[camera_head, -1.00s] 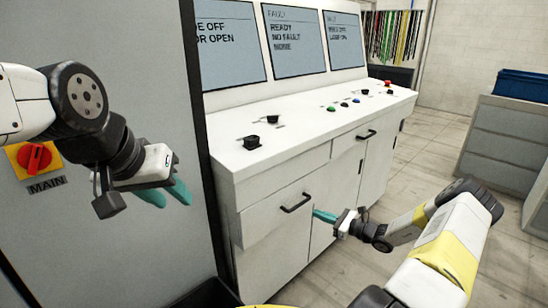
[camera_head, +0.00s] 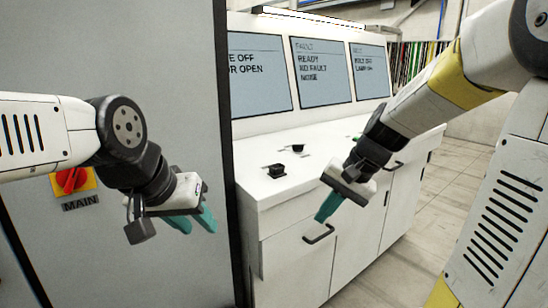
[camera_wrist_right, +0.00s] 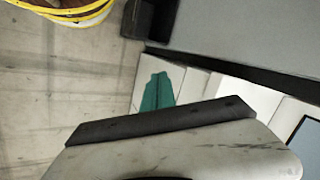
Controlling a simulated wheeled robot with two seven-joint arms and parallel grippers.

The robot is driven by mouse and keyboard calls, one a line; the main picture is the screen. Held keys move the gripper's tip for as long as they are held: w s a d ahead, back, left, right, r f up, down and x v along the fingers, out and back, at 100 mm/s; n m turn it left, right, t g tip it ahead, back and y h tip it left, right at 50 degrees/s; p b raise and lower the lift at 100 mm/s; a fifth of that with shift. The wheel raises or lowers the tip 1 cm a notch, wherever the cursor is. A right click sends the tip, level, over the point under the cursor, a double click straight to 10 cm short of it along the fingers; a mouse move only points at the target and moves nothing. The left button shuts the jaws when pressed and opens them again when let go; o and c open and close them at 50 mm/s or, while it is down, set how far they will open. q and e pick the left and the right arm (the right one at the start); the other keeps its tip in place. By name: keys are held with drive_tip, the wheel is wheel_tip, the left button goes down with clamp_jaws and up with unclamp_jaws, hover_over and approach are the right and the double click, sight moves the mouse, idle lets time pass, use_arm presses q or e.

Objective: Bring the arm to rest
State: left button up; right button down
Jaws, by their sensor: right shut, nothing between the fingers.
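My left gripper (camera_head: 196,222) hangs in front of the grey cabinet (camera_head: 170,60), its two teal fingers apart with nothing between them. My right gripper (camera_head: 327,207) is shut and empty, pointing down in front of the white console, by the handle of its front drawer. I cannot tell whether its fingertips touch the console. In the right wrist view the teal fingers (camera_wrist_right: 157,92) lie together against the white console front.
The white console (camera_head: 262,195) has screens, black knobs (camera_head: 277,171) on its top and dark handles (camera_head: 318,234) on its front. A red switch on a yellow plate (camera_head: 72,181) is on the cabinet. Open floor (camera_head: 435,195) lies right of the console.

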drive_tip(key=s+d+r+n+t+h, duration=0.1)
drive_tip(key=s+r+n+t, duration=0.1)
drive_tip(key=s, duration=0.4)
drive_tip(key=s+d+r+n+t+h, duration=0.1)
drive_tip(key=s+r+n, duration=0.2)
drive_tip(key=s, duration=0.3)
drive_tip(key=shift+s+d+r+t+h, duration=0.2)
drive_tip(key=shift+d+r+t+h, duration=0.1)
drive_tip(key=shift+r+t, duration=0.1)
